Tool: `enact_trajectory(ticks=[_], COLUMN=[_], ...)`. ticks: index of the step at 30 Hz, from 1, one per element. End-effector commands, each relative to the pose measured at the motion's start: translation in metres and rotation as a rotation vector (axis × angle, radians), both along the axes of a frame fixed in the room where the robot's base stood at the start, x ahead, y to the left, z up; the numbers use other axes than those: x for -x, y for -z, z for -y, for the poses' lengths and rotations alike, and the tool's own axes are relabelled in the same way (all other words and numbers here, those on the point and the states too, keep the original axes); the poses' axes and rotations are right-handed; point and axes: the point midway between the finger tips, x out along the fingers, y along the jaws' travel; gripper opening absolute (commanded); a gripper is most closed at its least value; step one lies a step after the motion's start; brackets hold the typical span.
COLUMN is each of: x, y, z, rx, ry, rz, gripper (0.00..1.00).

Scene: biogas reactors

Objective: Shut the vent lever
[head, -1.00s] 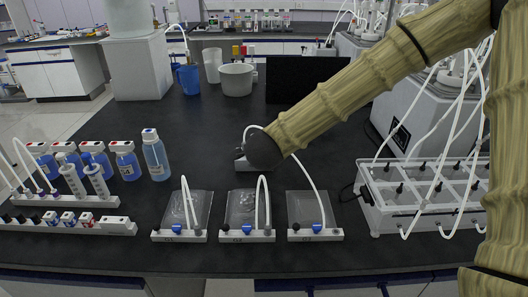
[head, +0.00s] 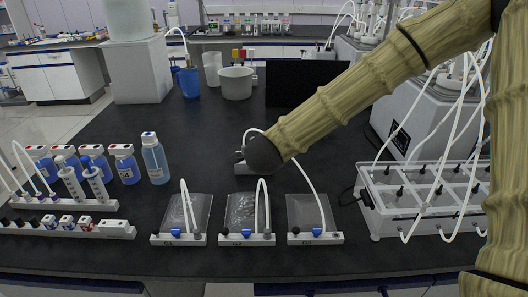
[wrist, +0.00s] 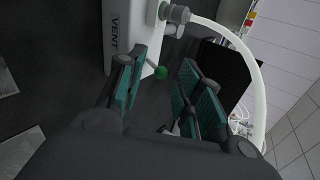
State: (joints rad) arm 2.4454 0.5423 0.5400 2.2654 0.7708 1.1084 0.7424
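The vent unit (wrist: 122,30) is a pale box marked VENT, at the upper left of the wrist view. A lever with a green ball knob (wrist: 161,72) sticks out beside it. My gripper (wrist: 164,80) has its two teal-padded fingers apart, and the knob shows in the gap between them, near the fingertips. I cannot tell whether either finger touches it. In the head view a bit of the vent unit (head: 240,166) shows beside the dark end of my arm, which hides the lever and my gripper.
Three flat bags on white holders (head: 246,239) lie at the front of the black bench. A clear rack (head: 425,190) stands at right, blue bottles (head: 155,160) at left. A dark panel (head: 300,80) stands behind. A white hose (wrist: 250,60) arches close by my gripper.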

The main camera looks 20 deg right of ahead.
Motion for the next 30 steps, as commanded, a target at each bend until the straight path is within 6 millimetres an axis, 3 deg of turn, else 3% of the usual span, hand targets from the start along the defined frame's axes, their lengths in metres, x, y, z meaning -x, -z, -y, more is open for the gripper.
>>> enact_trajectory(ticks=[18, 30], x=[0.077, 0.095], y=[-0.052, -0.064], z=[-0.022, -0.027], rx=[0.0, 0.0], ry=[-0.001, 0.0], rz=[0.001, 0.0], gripper=[0.35, 0.35])
